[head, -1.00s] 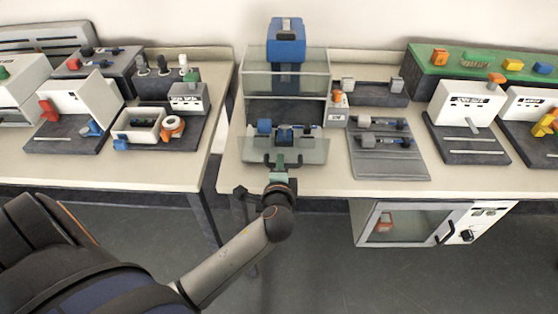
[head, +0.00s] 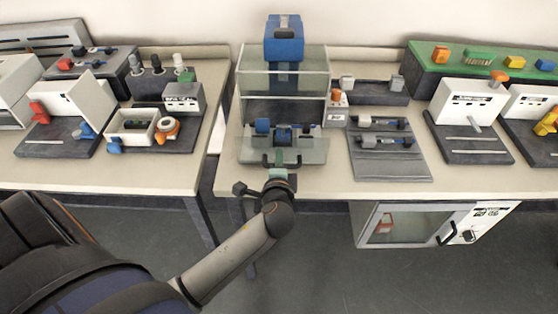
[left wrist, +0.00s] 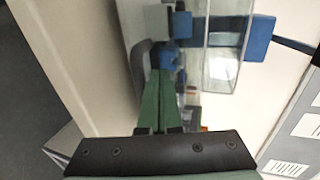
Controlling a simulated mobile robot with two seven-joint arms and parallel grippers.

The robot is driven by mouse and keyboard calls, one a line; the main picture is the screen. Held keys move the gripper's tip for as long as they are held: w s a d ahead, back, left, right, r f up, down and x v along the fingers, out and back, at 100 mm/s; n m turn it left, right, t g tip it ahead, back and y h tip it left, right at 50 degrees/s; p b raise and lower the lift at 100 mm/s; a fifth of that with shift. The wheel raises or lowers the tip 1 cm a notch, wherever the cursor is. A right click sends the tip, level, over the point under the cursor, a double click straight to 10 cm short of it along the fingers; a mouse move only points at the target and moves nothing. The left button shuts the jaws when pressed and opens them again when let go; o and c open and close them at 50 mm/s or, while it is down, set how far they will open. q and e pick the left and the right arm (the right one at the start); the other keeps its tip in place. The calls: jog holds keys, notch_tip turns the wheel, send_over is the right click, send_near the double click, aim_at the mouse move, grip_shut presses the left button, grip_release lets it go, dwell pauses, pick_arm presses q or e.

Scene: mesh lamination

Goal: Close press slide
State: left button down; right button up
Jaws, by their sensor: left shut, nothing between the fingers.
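The press (head: 284,84) stands on the middle table, with a blue head on top and clear panels around its frame. Its slide (head: 312,152), a clear plate with a dark handle (head: 267,160) at the front, sticks out toward me. Blue and grey parts (head: 283,134) sit on or just behind the slide. My left gripper (head: 281,166) is shut at the slide's front edge, beside the handle. In the left wrist view its green fingers (left wrist: 159,105) are together and point at the blue part; contact with the handle cannot be told. My right gripper is not in view.
Right of the press lies a grey mat (head: 389,150) with metal parts. A grey rack (head: 370,92) stands behind it. White machines (head: 470,105) stand further right, and a glass-door cabinet (head: 415,223) is under the table. A gap separates the left table (head: 165,175).

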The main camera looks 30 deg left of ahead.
pick_arm(q)
jog(key=w+a, duration=0.2)
jog(key=w, duration=0.2)
jog(key=w+a, duration=0.3)
jog(key=w, duration=0.1)
jog(key=w+a+b, duration=0.1)
jog(key=w+a, duration=0.2)
jog(key=w, duration=0.2)
jog(key=shift+w, duration=0.1)
jog(key=shift+w+a, duration=0.2)
jog(key=shift+a+r, duration=0.1)
jog(key=shift+r, duration=0.15)
jog(key=shift+r, duration=0.15)
